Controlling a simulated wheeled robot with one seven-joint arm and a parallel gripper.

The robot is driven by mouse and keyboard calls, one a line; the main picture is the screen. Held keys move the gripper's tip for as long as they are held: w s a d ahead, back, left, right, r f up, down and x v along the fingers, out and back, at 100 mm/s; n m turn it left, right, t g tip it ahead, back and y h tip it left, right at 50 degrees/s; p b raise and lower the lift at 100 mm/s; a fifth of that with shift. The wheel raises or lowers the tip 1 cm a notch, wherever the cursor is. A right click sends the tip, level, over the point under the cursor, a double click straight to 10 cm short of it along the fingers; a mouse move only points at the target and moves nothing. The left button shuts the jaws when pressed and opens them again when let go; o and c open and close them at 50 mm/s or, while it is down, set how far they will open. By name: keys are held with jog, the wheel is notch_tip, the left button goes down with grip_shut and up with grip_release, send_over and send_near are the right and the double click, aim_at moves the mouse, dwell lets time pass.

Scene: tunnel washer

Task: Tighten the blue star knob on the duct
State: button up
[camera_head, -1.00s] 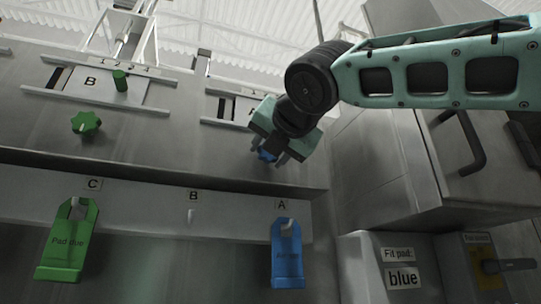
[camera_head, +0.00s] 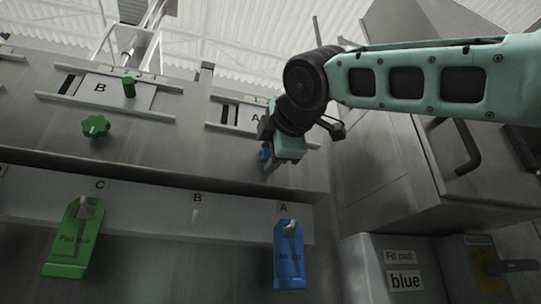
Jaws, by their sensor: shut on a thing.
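The blue star knob (camera_head: 265,153) is on the metal duct face at the upper right, below the slide plate marked A. Only a sliver of it shows; my gripper hides the rest. My gripper (camera_head: 274,156) is at the knob, shut on it, with the wrist turned. The contact between the fingers and the knob is mostly hidden.
A green star knob (camera_head: 95,126) sits below slide plate B (camera_head: 108,91). A green pad (camera_head: 73,238) hangs at hook C and a blue pad (camera_head: 289,256) at hook A; hook B (camera_head: 196,211) is bare. A grey cabinet (camera_head: 375,175) stands close at the right.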

jog(key=shift+w+d+r+m+b, duration=0.1)
jog(key=shift+m+b, duration=0.55)
jog(key=shift+m, duration=3.5)
jog(key=shift+d+m+b, duration=0.1)
jog(key=shift+m+b, duration=0.5)
jog(key=shift+m, duration=3.55)
jog(key=o, duration=1)
jog(key=shift+c, duration=0.2)
jog(key=shift+r, duration=0.1)
jog(key=shift+s, duration=0.2)
jog(key=b+v, duration=0.4)
jog(key=v, duration=1.3)
